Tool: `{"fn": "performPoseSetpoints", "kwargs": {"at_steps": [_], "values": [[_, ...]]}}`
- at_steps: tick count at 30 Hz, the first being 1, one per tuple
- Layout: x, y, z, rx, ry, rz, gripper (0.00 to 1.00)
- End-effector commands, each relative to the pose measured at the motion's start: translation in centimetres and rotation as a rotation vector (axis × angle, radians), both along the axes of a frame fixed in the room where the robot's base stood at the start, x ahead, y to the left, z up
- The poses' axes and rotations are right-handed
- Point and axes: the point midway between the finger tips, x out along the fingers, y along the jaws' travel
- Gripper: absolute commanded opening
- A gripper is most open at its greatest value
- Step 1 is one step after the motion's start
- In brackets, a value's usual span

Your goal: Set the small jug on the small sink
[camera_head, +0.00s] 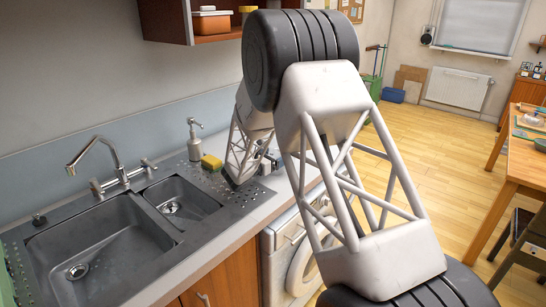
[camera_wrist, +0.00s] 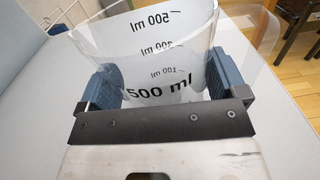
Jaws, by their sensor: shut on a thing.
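The small jug (camera_wrist: 150,60) is a clear measuring jug with black "500 ml" markings. In the wrist view my gripper (camera_wrist: 160,82) is shut on it, with one blue-padded finger on each side. In the head view the jug cannot be made out, and my arm hides most of the area around my gripper. The small sink (camera_head: 188,213) is the smaller grey basin in the head view, with a drain. It lies to the right of the large basin and left of my arm. No object shows in it.
The large basin (camera_head: 110,240) is at the left, with a tap (camera_head: 95,150) behind. A soap dispenser (camera_head: 194,140) and a yellow sponge (camera_head: 211,162) stand behind the small sink. A washing machine (camera_head: 300,250) is under the counter. A shelf (camera_head: 215,33) hangs above.

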Motion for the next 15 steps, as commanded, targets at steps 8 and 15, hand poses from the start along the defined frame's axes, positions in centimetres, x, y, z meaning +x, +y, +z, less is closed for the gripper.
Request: {"fn": "performPoseSetpoints", "kwargs": {"at_steps": [8,15], "values": [[0.0,0.0,-0.04,0.0,0.0,0.0,1.0],[0.02,0.0,-0.1,0.0,0.0,0.0,1.0]]}}
